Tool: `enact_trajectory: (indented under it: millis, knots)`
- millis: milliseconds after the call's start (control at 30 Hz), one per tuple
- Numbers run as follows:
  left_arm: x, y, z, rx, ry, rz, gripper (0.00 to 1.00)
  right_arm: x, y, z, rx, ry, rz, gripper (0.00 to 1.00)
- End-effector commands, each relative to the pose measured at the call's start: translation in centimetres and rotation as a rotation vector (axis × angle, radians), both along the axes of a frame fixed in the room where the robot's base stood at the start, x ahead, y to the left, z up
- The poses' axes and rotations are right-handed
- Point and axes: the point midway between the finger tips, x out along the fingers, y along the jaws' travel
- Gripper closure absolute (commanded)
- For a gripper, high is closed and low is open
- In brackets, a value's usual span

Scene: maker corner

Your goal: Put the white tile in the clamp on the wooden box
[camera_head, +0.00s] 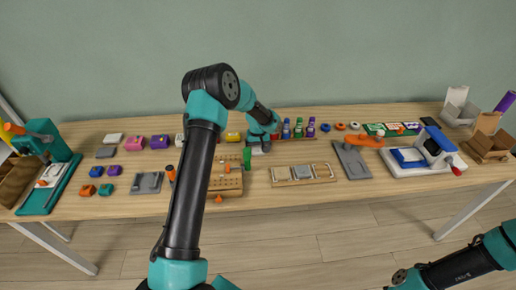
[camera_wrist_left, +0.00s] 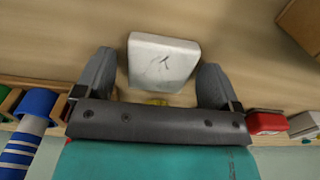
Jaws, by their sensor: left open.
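The white tile (camera_wrist_left: 163,62), with a faint dark mark on its top, lies on the table in the left wrist view. A small white part of it shows under the hand in the head view (camera_head: 257,151). My left gripper (camera_wrist_left: 158,80) is open, with one finger on each side of the tile and gaps between. An orange-handled clamp (camera_head: 365,141) on a grey plate stands right of centre in the head view. A wooden block with pegs (camera_head: 229,183) stands near the arm. I cannot tell which thing is the wooden box. My right gripper is out of view.
Several bottles (camera_head: 298,128) stand behind and right of the left hand. A wooden tray with grey pieces (camera_head: 303,173) lies at the front.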

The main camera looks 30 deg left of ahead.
Motion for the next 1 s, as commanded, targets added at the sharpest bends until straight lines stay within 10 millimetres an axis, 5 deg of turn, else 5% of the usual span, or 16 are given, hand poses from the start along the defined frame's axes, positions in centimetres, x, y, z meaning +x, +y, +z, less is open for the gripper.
enact_trajectory:
  millis: [467, 1000]
  knots:
    - [0.1, 0.0, 1.9, 0.0, -0.002, 0.001, 0.12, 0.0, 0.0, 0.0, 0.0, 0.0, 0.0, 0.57]
    - [0.0, 0.0, 11.1, 0.0, -0.002, 0.0, 0.12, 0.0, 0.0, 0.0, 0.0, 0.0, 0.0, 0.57]
